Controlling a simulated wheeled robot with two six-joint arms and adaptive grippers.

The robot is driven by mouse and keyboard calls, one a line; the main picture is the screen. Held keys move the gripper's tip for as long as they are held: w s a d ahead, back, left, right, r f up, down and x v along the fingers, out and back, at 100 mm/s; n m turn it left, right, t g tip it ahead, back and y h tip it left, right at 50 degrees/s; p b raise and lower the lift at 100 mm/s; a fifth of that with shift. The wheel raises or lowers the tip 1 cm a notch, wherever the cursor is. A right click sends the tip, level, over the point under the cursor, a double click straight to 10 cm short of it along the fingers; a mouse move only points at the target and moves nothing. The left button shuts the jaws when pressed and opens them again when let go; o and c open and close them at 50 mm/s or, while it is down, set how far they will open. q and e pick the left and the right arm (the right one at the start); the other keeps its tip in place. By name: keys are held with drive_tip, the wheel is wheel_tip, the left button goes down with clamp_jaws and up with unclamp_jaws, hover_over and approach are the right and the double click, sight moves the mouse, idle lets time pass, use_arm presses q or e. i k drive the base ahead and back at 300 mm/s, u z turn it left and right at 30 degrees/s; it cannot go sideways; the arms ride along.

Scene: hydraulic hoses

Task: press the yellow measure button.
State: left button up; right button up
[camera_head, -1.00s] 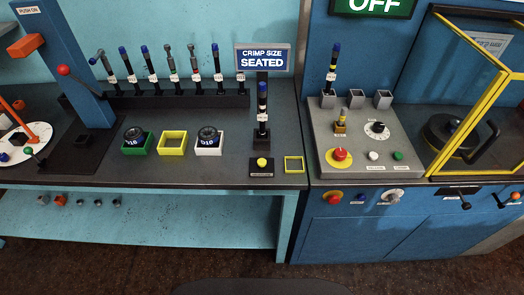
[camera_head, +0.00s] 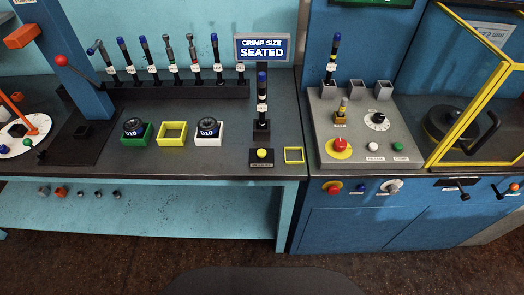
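The yellow measure button (camera_head: 262,153) sits on a small dark base (camera_head: 262,164) near the front edge of the bench. Just behind it a black hose piece with a blue tip (camera_head: 262,100) stands upright in a dark holder. Above it a sign (camera_head: 262,48) reads "CRIMP SIZE SEATED". Neither of my grippers shows in the head view.
A yellow square outline (camera_head: 294,155) lies right of the button. Green (camera_head: 137,134), yellow (camera_head: 172,134) and white (camera_head: 208,134) square holders stand to its left. Several hoses stand in a back rack (camera_head: 170,90). A grey control panel (camera_head: 365,135) with a red button is at right.

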sight(261, 153)
drive_tip(key=z, duration=0.6)
drive_tip(key=k, duration=1.35)
drive_tip(key=z, duration=1.15)
drive_tip(key=i, duration=1.1)
drive_tip(key=u, duration=0.6)
drive_tip(key=i, duration=0.45)
drive_tip(key=u, duration=0.5)
